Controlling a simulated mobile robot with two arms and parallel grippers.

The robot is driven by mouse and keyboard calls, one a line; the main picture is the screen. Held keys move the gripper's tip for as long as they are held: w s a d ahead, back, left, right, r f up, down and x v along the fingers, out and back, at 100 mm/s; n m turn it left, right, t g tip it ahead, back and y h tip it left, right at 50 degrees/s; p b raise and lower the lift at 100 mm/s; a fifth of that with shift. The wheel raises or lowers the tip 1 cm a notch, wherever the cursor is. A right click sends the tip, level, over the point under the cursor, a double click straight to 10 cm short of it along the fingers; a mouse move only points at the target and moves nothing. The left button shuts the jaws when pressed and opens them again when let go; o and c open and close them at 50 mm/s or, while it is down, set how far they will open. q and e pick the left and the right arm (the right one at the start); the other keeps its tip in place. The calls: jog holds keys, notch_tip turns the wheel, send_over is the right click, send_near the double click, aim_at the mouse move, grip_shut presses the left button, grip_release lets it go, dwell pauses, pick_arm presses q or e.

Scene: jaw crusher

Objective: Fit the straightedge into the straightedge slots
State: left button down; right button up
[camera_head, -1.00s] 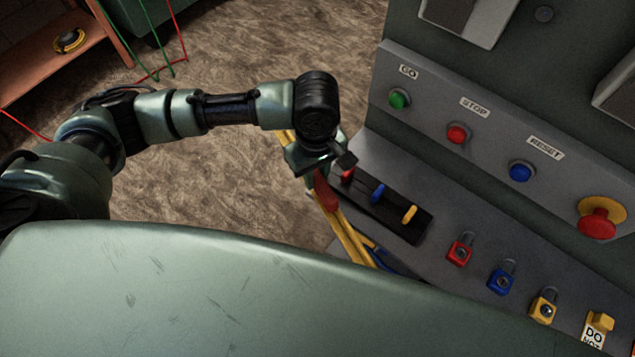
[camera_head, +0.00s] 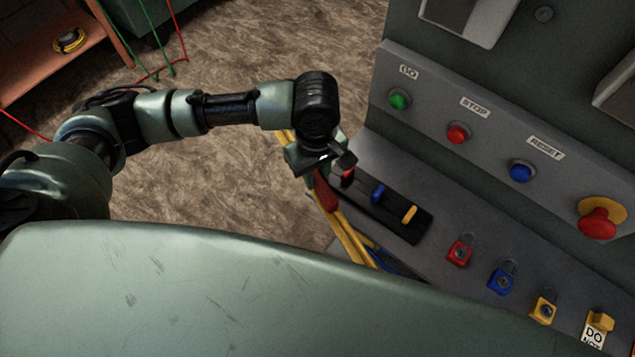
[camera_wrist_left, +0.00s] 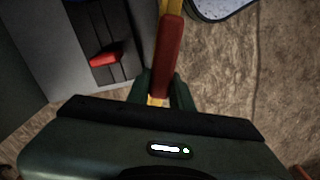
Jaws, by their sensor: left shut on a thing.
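A long yellow bar (camera_head: 349,238) with a red grip section (camera_head: 325,193) runs down beside the console's left edge; I take it for the straightedge. My left gripper (camera_head: 319,168) is shut on it just by the red section. The left wrist view shows the red section (camera_wrist_left: 168,58) between and beyond the fingers (camera_wrist_left: 163,95), with yellow at both ends. The bar's lower end is hidden behind a pale green surface in front. I cannot make out the straightedge slots for certain. My right gripper is not in view.
A black strip (camera_head: 392,228) with red, blue and yellow levers lies on the console just right of my left gripper. Several padlocks (camera_head: 460,250) and push buttons (camera_head: 457,133) are further right. Open brown floor (camera_head: 240,180) lies to the left.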

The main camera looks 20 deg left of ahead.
pick_arm(q)
jog(key=shift+r, duration=0.2)
dwell(0.4)
notch_tip(320, 180, up, 20)
jog(key=p, duration=0.2)
jog(key=shift+f, duration=0.2)
